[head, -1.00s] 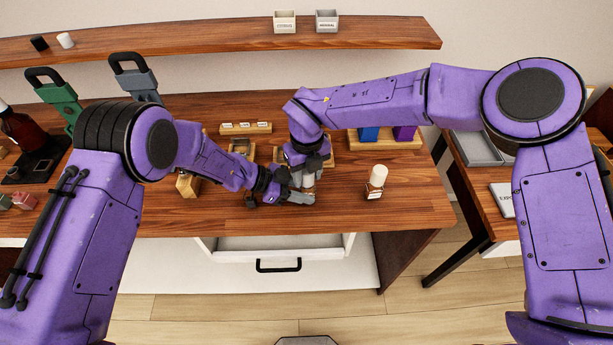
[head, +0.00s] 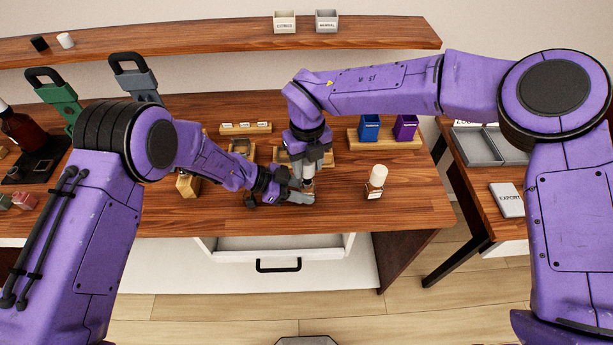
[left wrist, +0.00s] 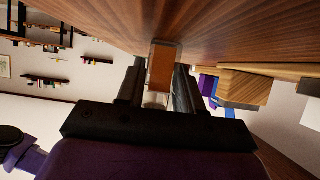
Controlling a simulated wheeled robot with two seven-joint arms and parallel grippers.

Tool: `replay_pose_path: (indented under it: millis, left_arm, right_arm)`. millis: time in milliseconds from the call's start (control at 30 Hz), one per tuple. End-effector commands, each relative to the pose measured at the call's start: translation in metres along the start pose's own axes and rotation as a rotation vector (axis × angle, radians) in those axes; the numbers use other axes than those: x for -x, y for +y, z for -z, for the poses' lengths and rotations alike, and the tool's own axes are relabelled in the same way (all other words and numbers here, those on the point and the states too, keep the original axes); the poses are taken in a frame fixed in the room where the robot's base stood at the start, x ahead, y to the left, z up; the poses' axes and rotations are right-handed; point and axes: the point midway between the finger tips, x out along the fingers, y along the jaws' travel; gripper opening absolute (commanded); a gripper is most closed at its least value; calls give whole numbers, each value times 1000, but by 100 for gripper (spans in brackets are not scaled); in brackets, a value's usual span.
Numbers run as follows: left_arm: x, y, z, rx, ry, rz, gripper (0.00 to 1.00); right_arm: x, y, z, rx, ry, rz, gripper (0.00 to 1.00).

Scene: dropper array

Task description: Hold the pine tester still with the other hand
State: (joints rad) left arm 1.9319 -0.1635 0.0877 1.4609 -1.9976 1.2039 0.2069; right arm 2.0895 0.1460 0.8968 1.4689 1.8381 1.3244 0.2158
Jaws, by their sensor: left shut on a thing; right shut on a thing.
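A small glass bottle with amber content, which I take for the pine tester (head: 307,188), stands near the table's front edge; its label is not readable. My left gripper (head: 302,191) is shut around it from the left. In the left wrist view the bottle (left wrist: 161,67) sits between the two fingers (left wrist: 158,90), beside the wooden surface. My right gripper (head: 310,162) is directly above, pointing down, shut on a pale dropper top (head: 308,173). Whether the dropper tip is still inside the bottle neck cannot be told.
Another white-capped bottle (head: 376,182) stands to the right. Behind are a small wooden rack (head: 246,128) and a wooden stand (head: 355,141) with blue and purple containers. A wooden block (head: 188,185) is at left. The table front right of the grippers is mostly clear.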

Motion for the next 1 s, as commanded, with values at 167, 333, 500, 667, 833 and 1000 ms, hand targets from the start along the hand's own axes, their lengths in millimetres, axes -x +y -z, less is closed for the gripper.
replay_pose_path:
  millis: [167, 333, 500, 667, 833, 1000]
  left_arm:
    - [0, 0, -1, 0, -2, 0, 0]
    - [0, 0, -1, 0, -2, 0, 0]
    - [0, 0, -1, 0, -2, 0, 0]
    - [0, 0, -1, 0, -2, 0, 0]
    - [0, 0, -1, 0, -2, 0, 0]
    - [0, 0, -1, 0, -2, 0, 0]
  right_arm:
    - [11, 0, 0, 0, -2, 0, 8]
    - [21, 0, 0, -1, -2, 0, 8]
    - [31, 0, 0, 0, -2, 0, 8]
    - [36, 0, 0, 0, -1, 0, 8]
    - [36, 0, 0, 0, -1, 0, 8]
    - [38, -5, 2, -2, -1, 0, 8]
